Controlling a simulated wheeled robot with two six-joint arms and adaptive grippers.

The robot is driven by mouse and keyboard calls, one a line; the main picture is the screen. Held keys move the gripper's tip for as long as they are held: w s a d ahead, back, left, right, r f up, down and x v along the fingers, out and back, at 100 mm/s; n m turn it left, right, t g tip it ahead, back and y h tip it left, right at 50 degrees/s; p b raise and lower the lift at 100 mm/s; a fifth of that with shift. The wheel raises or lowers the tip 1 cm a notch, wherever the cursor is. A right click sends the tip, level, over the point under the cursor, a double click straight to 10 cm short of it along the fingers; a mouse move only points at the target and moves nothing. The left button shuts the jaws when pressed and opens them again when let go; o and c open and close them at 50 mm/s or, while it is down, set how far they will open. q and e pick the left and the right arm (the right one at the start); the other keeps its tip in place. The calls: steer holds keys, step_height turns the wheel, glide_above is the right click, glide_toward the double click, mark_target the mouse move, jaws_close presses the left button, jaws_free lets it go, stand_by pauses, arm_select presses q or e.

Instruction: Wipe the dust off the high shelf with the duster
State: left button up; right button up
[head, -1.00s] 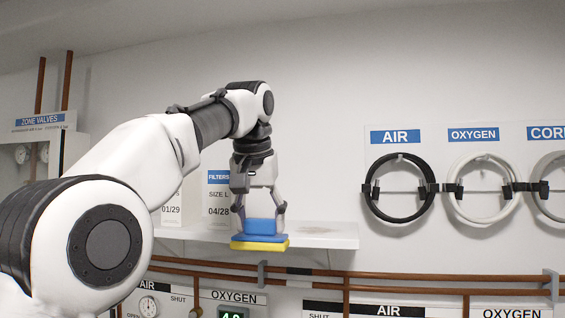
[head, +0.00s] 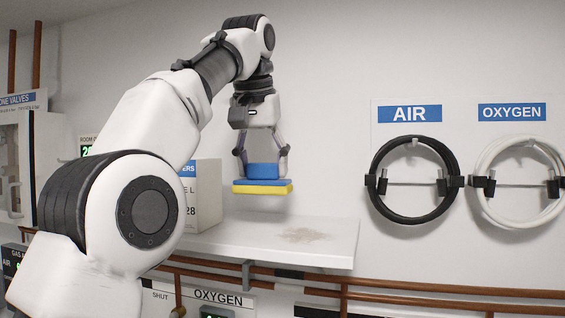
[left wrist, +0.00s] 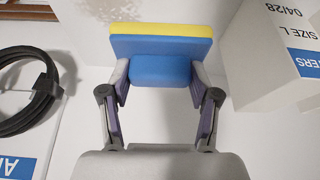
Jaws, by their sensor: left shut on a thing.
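The duster (head: 263,186) has a blue handle block and a yellow pad underneath. My left gripper (head: 262,165) is shut on its blue block and holds it level above the shelf, with a gap below the pad. The duster also shows in the left wrist view (left wrist: 160,50), between the two fingers (left wrist: 160,85). The white high shelf (head: 240,236) runs along the wall. A brownish dust patch (head: 304,236) lies on its right part, to the right of and below the duster in the head view. The dust also shows in the wrist view (left wrist: 105,8). My right gripper is out of view.
A white filters box (head: 203,195) stands on the shelf to the left, partly behind my arm. Copper pipes (head: 400,291) run below the shelf. A black air hose coil (head: 412,180) and a white oxygen coil (head: 521,182) hang on the wall at right.

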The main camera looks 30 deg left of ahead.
mark_target(257, 180)
arm_select(q)
steer(key=shift+w, duration=0.35)
steer(key=shift+f, duration=0.2)
steer(key=shift+s+f, duration=1.1)
steer(key=shift+s, duration=0.15)
steer(key=x, duration=0.3)
steer(key=shift+w+d, duration=0.1)
steer(key=shift+d, duration=0.1)
steer(key=shift+w+f, duration=0.15)
steer(key=shift+w, duration=0.05)
steer(key=shift+s, duration=0.55)
steer(key=shift+w+f, duration=0.1)
steer(key=shift+w, duration=0.25)
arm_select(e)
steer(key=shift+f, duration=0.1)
arm_select(q)
steer(key=shift+s+f+b, duration=0.15)
steer(key=shift+s+b, duration=0.05)
steer(key=shift+b, duration=0.1)
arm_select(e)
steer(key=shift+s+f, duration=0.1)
